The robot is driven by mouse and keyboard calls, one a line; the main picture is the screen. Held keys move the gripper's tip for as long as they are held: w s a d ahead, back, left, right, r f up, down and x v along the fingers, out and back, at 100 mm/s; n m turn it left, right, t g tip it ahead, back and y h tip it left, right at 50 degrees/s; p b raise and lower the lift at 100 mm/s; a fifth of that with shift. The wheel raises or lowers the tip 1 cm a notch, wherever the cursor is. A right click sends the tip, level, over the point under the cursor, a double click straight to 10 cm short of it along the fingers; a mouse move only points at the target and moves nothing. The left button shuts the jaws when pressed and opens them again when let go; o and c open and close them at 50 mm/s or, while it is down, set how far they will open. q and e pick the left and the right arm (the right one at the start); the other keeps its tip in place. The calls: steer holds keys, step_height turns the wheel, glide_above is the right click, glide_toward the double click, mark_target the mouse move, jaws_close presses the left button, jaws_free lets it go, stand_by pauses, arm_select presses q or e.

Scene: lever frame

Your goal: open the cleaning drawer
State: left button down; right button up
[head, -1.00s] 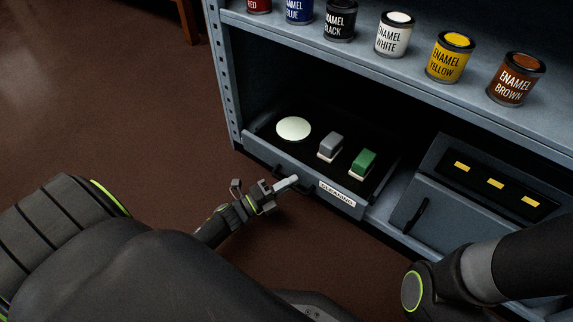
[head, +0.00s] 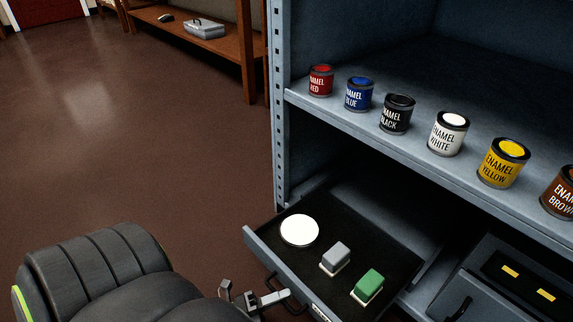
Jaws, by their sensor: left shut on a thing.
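The cleaning drawer (head: 258,248) is pulled well out of the grey shelf unit, below the shelf of paint cans. A white disc (head: 300,230), a grey block (head: 336,256) and a green block (head: 368,285) lie in it. Its label (head: 321,312) is mostly cut off at the bottom edge. My left gripper (head: 275,298) is at the drawer's front, shut on the dark drawer handle (head: 296,307); the fingers hide part of the handle. My right gripper is out of view.
Several enamel cans, such as the white one (head: 448,134), stand on the shelf (head: 400,150) above. A second drawer (head: 450,290) with yellow marks inside is at the lower right. Brown floor (head: 150,160) is open to the left. A wooden bench (head: 185,32) holds a grey case (head: 204,28).

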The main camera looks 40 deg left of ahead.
arm_select(q)
steer(key=c, duration=1.8)
jaws_free()
steer(key=p+v, duration=0.1)
steer(key=v, duration=1.6)
steer(key=shift+s+a, duration=0.2)
